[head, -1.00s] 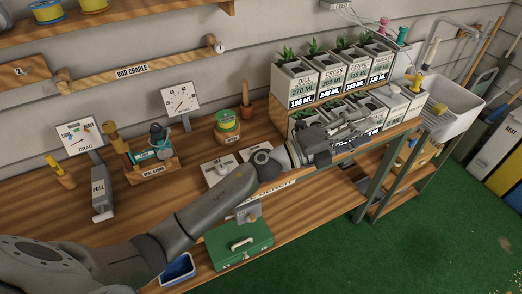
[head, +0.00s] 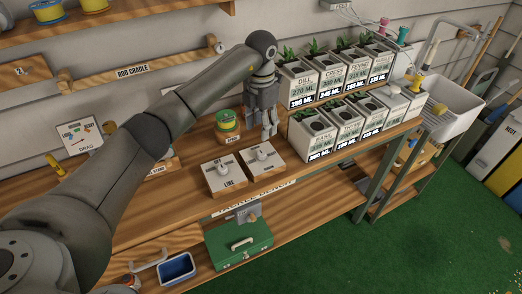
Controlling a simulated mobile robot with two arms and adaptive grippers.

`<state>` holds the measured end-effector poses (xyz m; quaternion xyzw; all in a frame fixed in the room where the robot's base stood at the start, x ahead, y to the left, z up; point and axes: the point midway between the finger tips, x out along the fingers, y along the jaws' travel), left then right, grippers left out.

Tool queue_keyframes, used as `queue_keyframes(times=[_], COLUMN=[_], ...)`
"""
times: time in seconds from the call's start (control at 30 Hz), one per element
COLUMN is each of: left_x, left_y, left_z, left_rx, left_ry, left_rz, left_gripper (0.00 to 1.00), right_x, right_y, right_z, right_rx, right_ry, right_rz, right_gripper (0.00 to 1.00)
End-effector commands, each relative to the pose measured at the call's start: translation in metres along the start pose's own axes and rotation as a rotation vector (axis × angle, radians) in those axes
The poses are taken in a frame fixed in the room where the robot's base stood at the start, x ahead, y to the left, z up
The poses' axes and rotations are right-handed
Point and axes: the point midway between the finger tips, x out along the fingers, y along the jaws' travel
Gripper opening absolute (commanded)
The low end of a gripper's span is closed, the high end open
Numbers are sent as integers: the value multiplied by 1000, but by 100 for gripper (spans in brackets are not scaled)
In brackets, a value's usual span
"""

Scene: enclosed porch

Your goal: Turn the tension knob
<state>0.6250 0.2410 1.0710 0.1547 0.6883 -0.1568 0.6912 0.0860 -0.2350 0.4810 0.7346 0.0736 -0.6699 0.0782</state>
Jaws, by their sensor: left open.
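No knob in view is legibly marked as the tension knob. The reel stand (head: 165,167) shows only at its right end; my left arm hides the reel and the rest of it. Two pale boxes with knob-like tops, one marked LINE (head: 223,177) and one beside it (head: 262,161), stand on the bench front. The DRAG board (head: 78,139) with a dial stands at the left, partly behind my arm. My left gripper (head: 270,134) points down, open and empty, between the green-and-yellow spool and the front planters, behind the boxes. My right gripper is not in view.
The green-and-yellow spool (head: 228,121) is close left of my left gripper. Several white planters (head: 312,141) stand close on its right. The rod cradle (head: 140,70) hangs on the wall above. A green box (head: 238,246) and blue tray (head: 177,267) sit on the lower shelf.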

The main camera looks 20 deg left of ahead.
Motion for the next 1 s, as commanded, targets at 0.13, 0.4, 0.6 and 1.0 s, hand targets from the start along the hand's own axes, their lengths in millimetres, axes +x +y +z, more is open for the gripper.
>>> queue_keyframes(times=[0.13, 0.4, 0.6, 1.0], left_x=[13, 62, 93, 107], left_y=[1, 0, 0, 0], left_z=[-2, -2, -2, -2], left_rx=[-2, -3, -1, 0], left_ry=[11, 9, 8, 4], left_rz=[4, -1, 1, 2], left_gripper=[46, 46, 46, 46], right_x=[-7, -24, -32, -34], right_y=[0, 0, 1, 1], right_z=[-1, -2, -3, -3], right_rx=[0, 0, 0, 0], right_ry=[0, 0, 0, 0], right_rz=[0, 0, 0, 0], right_gripper=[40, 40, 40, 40])
